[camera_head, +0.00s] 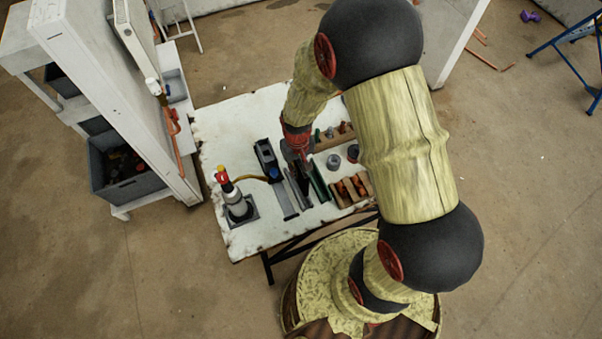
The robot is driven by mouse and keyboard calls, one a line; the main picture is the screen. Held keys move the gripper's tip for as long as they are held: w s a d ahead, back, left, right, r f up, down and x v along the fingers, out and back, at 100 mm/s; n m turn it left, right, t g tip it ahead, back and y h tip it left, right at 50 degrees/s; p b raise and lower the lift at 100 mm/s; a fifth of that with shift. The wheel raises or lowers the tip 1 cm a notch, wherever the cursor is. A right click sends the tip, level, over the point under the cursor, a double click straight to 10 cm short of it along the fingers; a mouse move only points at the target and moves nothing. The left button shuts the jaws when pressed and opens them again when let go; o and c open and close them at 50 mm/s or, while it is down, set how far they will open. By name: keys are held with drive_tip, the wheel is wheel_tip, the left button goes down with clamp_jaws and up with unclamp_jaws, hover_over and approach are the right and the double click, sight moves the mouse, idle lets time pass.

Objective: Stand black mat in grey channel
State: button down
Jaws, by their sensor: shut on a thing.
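My gripper (299,163) is low over the middle of the white worktable, its fingers pointing down, and is shut on a thin dark piece that looks like the black mat (305,182). The mat is small here and partly hidden by the gripper. Narrow grey strips lie just left of and below the gripper; one of them (294,190) looks like the grey channel. I cannot tell whether the mat touches the channel or is clear of it.
The worktable (217,125) also holds a black tool with a blue part (267,158), a red-topped grey cylinder (235,200), a green strip (319,183), wooden racks with copper fittings (352,189) and grey cups (333,161). A white panel (120,95) stands left. My arm covers the right.

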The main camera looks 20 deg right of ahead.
drive_tip(key=shift+f+b, duration=1.7)
drive_tip(key=shift+f, duration=0.85)
drive_tip(key=shift+f+b, duration=0.4)
drive_tip(key=shift+f, duration=0.2)
drive_tip(key=shift+f+b, duration=1)
drive_tip(key=shift+f, duration=0.4)
drive_tip(key=c, duration=1.8)
unclamp_jaws()
drive_tip(key=shift+o, duration=0.2)
